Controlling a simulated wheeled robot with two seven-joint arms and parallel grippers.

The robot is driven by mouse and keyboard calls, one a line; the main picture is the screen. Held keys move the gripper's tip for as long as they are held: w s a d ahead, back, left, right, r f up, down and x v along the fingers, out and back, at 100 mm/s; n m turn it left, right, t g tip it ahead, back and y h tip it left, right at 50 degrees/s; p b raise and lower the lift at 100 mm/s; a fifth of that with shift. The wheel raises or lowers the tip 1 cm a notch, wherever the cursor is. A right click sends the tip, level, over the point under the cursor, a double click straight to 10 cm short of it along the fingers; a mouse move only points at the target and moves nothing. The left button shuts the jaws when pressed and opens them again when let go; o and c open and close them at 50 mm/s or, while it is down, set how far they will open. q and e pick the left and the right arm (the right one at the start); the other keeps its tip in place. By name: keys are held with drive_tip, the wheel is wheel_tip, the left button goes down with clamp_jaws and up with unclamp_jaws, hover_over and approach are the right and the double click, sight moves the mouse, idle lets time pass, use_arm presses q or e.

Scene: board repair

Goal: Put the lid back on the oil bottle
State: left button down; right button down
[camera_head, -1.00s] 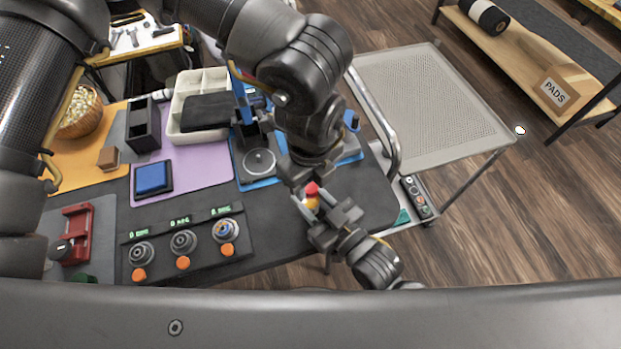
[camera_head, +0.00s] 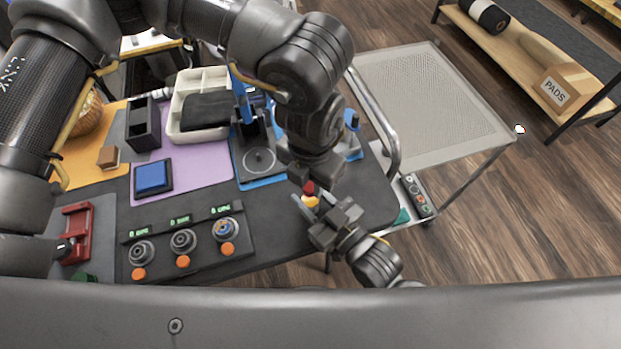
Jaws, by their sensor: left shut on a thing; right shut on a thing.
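A small yellow oil bottle (camera_head: 311,203) is at the right part of the dark table, mostly hidden by my grippers. A red lid (camera_head: 309,188) shows directly above it in the picture; I cannot tell whether it is seated or only touching. My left gripper (camera_head: 308,181), reaching down from the top, is shut on the red lid. My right gripper (camera_head: 320,212), coming from the lower right, is shut on the bottle, just below the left gripper.
A panel with several dials and orange buttons (camera_head: 183,263) lies to the left. A blue-based stand (camera_head: 258,160) is behind left. A blue pad (camera_head: 153,177) and white divided tray (camera_head: 178,130) are farther off. A metal cart (camera_head: 430,110) stands right.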

use_arm(q)
drive_tip(key=m, duration=0.2)
drive_tip(key=shift+m, duration=0.3)
drive_tip(key=c, duration=1.2)
unclamp_jaws()
drive_tip(key=shift+o, duration=0.2)
drive_tip(key=shift+r, duration=0.1)
drive_tip(key=shift+r, duration=2.15)
drive_tip(key=shift+c, duration=0.5)
